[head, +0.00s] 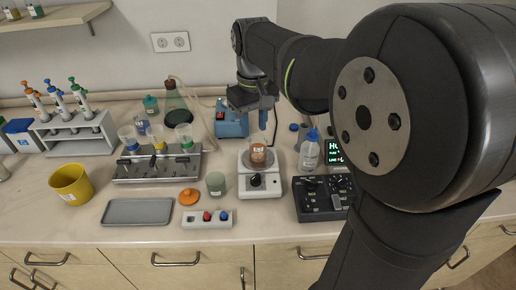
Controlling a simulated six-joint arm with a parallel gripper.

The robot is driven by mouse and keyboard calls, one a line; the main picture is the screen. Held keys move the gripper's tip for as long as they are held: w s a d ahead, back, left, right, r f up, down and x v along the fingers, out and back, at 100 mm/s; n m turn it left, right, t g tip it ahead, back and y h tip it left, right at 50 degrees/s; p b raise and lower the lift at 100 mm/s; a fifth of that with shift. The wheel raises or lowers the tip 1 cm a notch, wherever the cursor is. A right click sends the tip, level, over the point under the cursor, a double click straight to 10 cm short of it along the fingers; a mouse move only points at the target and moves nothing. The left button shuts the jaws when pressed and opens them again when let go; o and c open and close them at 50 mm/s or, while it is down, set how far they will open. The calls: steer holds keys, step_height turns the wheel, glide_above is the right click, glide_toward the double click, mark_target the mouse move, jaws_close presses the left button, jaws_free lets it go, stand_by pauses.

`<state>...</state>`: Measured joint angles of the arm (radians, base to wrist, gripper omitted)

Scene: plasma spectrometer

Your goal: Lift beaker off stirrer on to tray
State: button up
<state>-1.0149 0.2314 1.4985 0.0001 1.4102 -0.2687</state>
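The beaker (258,155), a small clear vessel with orange-brown contents and a pale label, stands upright on the white stirrer (260,185) in the middle of the bench. The stirrer has a black knob on its front. The flat grey tray (137,211) lies empty near the bench's front edge, to the left. My gripper (265,133) points down just above the beaker, close to its rim. Its fingers are small and dark here, so I cannot tell their gap or whether they touch the beaker.
An orange disc (189,197), a grey-green cup (216,184) and a white block with red and blue knobs (207,218) stand between stirrer and tray. A clamp rack with funnels (158,165) is behind the tray; a yellow bucket (71,184) is left. A bottle (309,153) stands right of the stirrer.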

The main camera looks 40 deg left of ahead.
stand_by(0.4)
steer(key=o, duration=1)
steer(key=shift+c, duration=0.2)
steer(key=r+n, duration=0.1)
steer(key=n, duration=0.4)
glide_above(257, 148)
steer(key=w+a, duration=0.1)
steer(key=w, duration=0.2)
steer(key=f, duration=1.1)
steer(key=shift+w+a+f, duration=0.1)
steer(key=shift+a+f, duration=0.1)
steer(key=shift+a, duration=0.05)
steer(key=shift+s+a+f, duration=0.1)
steer(key=shift+s+f, duration=0.05)
steer(key=shift+f, duration=0.75)
steer(key=shift+s+a+f, duration=0.1)
steer(key=shift+s+f, duration=0.1)
steer(key=shift+f, duration=0.75)
steer(key=shift+s+f, duration=0.15)
steer(key=shift+f, duration=0.75)
